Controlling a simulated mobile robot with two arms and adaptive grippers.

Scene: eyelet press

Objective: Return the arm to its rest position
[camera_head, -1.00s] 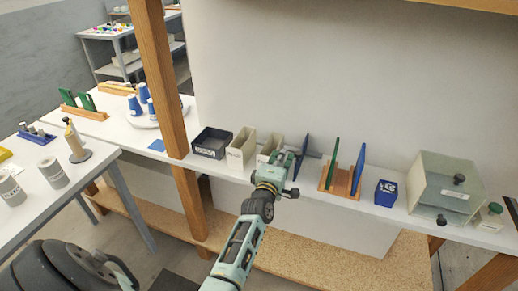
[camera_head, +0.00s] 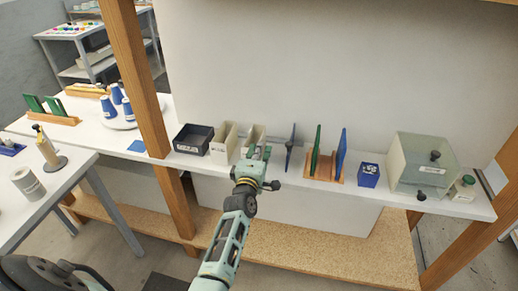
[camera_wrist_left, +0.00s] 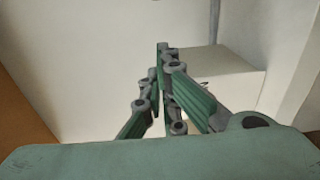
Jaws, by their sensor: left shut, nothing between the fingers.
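My left arm reaches up from the bottom of the head view. Its left gripper (camera_head: 259,153) is at the front edge of the white shelf (camera_head: 283,185), in front of a cream bin. In the left wrist view the green fingers of the left gripper (camera_wrist_left: 165,110) are close together with nothing held between them. Pale surfaces and a boxy cream shape fill the space beyond the fingers. My right gripper does not show in these frames.
The shelf holds a black tray (camera_head: 193,138), cream bins (camera_head: 223,143), a wooden rack (camera_head: 322,167) with green and blue boards, a blue box (camera_head: 369,174) and a clear-fronted case (camera_head: 423,165). A wooden post (camera_head: 140,80) stands left of them.

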